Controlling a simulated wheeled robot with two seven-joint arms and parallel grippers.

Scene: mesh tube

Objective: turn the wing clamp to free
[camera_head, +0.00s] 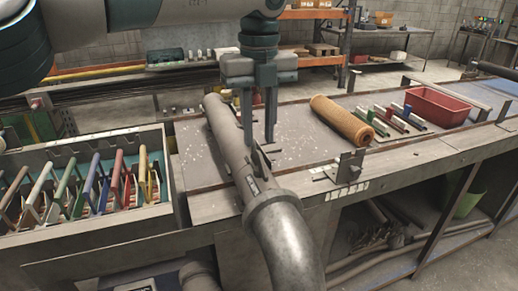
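A grey metal tube (225,128) lies on the bench, running toward me to a thick flange ring (270,207) and a bent pipe end (292,250). A small thin upright plate (263,163) on the tube, near a dark fitting, looks like the wing clamp; its exact shape is hard to tell. My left gripper (260,148) comes down from above, its two fingers apart with a gap between them. Its fingertips are close over the plate; I cannot tell whether they touch it. My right gripper is not in view.
A crate (88,143) of coloured-handled tools stands on the left. On the bench to the right are a tan roll (341,121), several coloured bars (400,117) and a red tray (441,107). A small metal bracket (347,167) stands at the front edge.

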